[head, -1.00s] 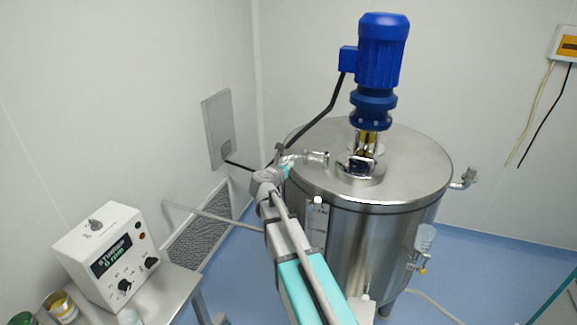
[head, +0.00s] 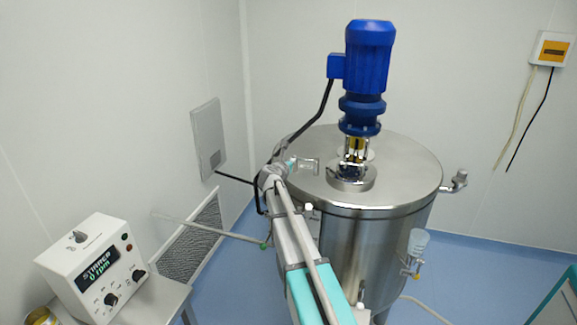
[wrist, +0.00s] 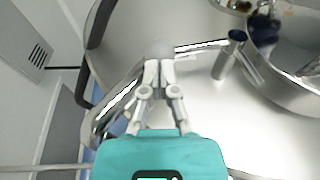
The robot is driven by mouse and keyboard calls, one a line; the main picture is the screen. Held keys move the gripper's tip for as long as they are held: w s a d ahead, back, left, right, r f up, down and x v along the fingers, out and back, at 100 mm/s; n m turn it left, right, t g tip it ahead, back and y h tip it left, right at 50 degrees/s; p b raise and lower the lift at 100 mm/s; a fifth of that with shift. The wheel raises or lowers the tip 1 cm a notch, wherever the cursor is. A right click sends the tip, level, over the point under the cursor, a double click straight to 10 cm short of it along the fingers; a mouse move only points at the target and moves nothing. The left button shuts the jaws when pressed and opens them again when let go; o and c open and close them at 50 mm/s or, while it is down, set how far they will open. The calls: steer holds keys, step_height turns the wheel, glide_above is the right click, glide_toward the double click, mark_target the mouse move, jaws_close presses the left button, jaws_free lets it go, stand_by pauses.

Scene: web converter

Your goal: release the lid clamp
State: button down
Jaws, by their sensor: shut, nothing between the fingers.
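The steel tank's round lid (head: 405,165) has a bent chrome fitting near its left edge (head: 308,165). I cannot tell for certain which part is the lid clamp. In the wrist view, a curved chrome piece (wrist: 103,118) lies to the left of my gripper, and a thin bar with a dark-topped post (wrist: 222,62) lies to the right. My gripper (wrist: 158,68) is shut and empty above the lid's rim, its tips by a grey rounded part; whether they touch it is unclear. In the head view my arm hides much of this spot.
A blue stirrer motor (head: 367,55) stands on the lid. A white control box (head: 92,268) reading 0 rpm sits on a steel table at the left. A wall plate (head: 208,138) and a vent (head: 190,240) are behind.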

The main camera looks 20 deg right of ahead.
steer(key=shift+w+d, duration=0.1)
stand_by(0.3)
steer(key=shift+w+d+r, duration=0.1)
steer(key=shift+w+d, duration=0.25)
steer(key=shift+w, duration=0.3)
steer(key=shift+s+a, duration=0.35)
steer(key=w+p+v, duration=0.1)
steer(key=p+v, duration=0.2)
steer(key=v, duration=1)
steer(key=shift+s+a+r, duration=0.15)
steer(key=shift+a+r, duration=0.05)
steer(key=shift+a, duration=0.35)
